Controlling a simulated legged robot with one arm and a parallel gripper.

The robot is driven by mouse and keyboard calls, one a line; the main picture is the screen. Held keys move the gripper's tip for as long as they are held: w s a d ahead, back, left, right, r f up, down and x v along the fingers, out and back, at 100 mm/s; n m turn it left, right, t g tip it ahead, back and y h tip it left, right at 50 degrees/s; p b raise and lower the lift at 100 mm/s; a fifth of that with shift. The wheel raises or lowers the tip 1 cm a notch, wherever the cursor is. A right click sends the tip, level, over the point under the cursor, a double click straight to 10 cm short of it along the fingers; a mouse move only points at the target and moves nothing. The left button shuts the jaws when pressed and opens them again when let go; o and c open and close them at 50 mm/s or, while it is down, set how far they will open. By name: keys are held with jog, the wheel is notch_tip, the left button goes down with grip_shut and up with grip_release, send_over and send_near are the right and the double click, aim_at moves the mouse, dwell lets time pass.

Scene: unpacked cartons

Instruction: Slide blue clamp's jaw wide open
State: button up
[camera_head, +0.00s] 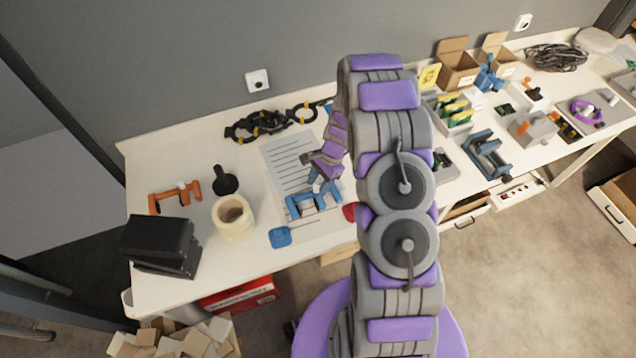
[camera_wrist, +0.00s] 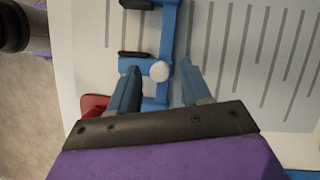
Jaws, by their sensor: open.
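The blue clamp (camera_head: 316,203) lies on the worktable, partly over a white sheet with printed lines (camera_head: 292,160). In the wrist view, the clamp's blue bar (camera_wrist: 169,28) runs up the picture. Two black pads face each other with a gap between them, one at the top and one on the lower jaw (camera_wrist: 132,66). A whitish round knob (camera_wrist: 160,70) sits beside this jaw. My gripper (camera_wrist: 158,72) is open, with one blue finger on each side of the bar near the knob. Contact cannot be told. It also shows in the head view (camera_head: 324,184), just above the clamp.
A red object (camera_head: 351,211) and a blue square piece (camera_head: 280,237) lie near the clamp. A tape roll (camera_head: 233,217), an orange clamp (camera_head: 174,196) and a black box (camera_head: 160,245) stand left. Cables (camera_head: 272,124) lie behind. Another blue clamp-like tool (camera_head: 487,155) is right.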

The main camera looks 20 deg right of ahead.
jog(key=p+v, duration=0.3)
jog(key=v, duration=1.4)
jog(key=n+t+h+b, duration=0.1)
jog(key=n+h+b, duration=0.25)
jog(key=n, duration=1.45)
send_over(316, 187)
jog(key=shift+h, duration=0.45)
notch_tip(316, 187, down, 16)
jog(key=b, duration=0.3)
jog(key=shift+c, duration=0.4)
grip_shut()
